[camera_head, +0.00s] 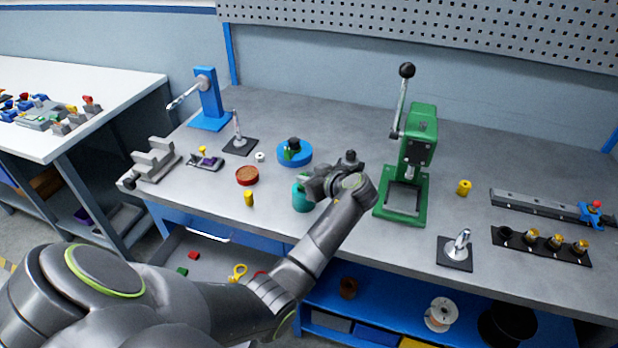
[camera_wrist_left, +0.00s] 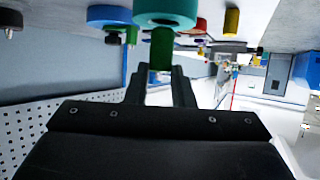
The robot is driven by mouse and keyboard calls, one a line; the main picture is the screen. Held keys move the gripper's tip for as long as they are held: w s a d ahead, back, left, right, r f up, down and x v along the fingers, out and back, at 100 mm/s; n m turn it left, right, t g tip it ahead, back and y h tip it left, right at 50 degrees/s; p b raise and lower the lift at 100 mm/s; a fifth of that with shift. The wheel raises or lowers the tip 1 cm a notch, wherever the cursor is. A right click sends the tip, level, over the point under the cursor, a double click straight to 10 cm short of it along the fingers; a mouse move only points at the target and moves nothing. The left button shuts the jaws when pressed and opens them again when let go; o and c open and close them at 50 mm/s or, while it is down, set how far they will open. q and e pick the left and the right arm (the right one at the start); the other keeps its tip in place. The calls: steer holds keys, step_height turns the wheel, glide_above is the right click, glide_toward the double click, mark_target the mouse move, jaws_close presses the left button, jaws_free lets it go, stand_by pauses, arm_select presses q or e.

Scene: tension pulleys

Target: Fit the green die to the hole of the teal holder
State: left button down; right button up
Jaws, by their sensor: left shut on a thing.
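The teal holder (camera_head: 301,198) stands on the grey bench, partly hidden by my left gripper (camera_head: 317,183). In the left wrist view, which is upside down, the holder (camera_wrist_left: 184,7) shows as a teal round body with a darker opening facing my gripper. My left gripper (camera_wrist_left: 161,82) is shut on the green die (camera_wrist_left: 161,48), a green cylinder between the fingers. The die's far end overlaps the holder's opening; I cannot tell if it is inside. The die is hidden in the head view. My right gripper is not in view.
A blue round base (camera_head: 303,158) with a dark green part stands behind. A red-brown dish (camera_head: 247,176) and yellow cylinder (camera_head: 249,199) are to the left. A green lever press (camera_head: 411,165) stands to the right.

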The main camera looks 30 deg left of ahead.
arm_select(q)
steer(key=shift+f, duration=0.1)
steer(key=shift+f+b, duration=1.25)
steer(key=shift+b, duration=0.05)
steer(key=shift+s+f, duration=0.2)
steer(key=shift+f, duration=0.05)
steer(key=c, duration=1.5)
jaws_free()
steer(key=o, duration=0.3)
steer(key=shift+w, duration=0.15)
steer(key=shift+o, duration=0.2)
steer(key=shift+r, duration=0.1)
